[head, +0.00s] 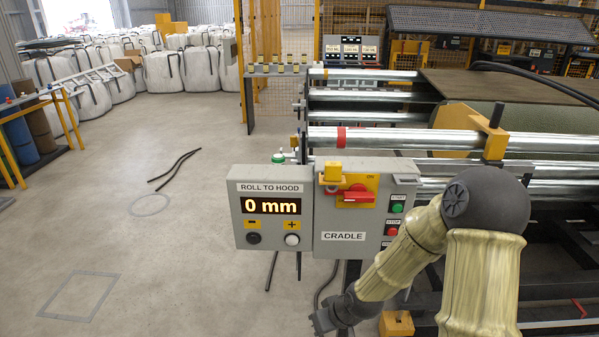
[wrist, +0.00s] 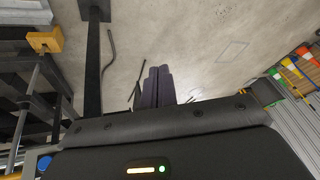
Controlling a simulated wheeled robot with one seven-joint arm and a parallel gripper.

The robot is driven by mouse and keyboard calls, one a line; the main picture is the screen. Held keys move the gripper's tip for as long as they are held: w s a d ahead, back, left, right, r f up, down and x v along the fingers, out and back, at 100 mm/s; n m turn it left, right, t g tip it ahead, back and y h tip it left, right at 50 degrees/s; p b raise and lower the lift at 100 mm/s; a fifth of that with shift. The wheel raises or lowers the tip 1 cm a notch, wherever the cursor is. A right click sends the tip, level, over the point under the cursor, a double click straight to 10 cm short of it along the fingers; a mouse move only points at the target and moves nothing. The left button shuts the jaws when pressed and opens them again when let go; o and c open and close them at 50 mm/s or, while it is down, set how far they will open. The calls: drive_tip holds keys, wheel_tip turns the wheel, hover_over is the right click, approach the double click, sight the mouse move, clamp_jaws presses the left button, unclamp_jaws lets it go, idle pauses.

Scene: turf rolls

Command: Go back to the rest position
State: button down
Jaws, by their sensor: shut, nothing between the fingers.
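My gripper (head: 322,320) is low in the head view, below the control box, with my arm bent down to it from the right. In the wrist view its two dark fingers (wrist: 158,72) lie side by side, closed with nothing between them, over bare floor. The grey control box (head: 330,262) above it has a display (head: 259,205) reading "0 mm" under "ROLL TO HOOD". Its right half is labelled CRADLE and carries a red rotary switch (head: 352,196) on a yellow plate. My gripper appears apart from the box.
The machine with steel rollers (head: 420,140) fills the right side, close to my arm. A yellow block (head: 397,323) is just right of my gripper. Black strips (head: 174,170) lie on the otherwise open floor at left. White bulk bags (head: 163,72) stand behind.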

drive_tip(key=s+d+r+m+g+h, duration=0.1)
drive_tip(key=s+d+r+m+h, duration=0.35)
drive_tip(key=s+d+r, duration=0.75)
wheel_tip(320, 180, up, 15)
drive_tip(key=a+p, duration=0.2)
drive_tip(key=p, duration=1.2)
drive_tip(key=shift+w+a+p, duration=0.2)
drive_tip(key=shift+w+p, duration=0.15)
drive_tip(key=shift+w, duration=0.1)
drive_tip(key=shift+f+y, duration=0.1)
drive_tip(key=shift+y, duration=0.15)
drive_tip(key=shift+w, duration=0.15)
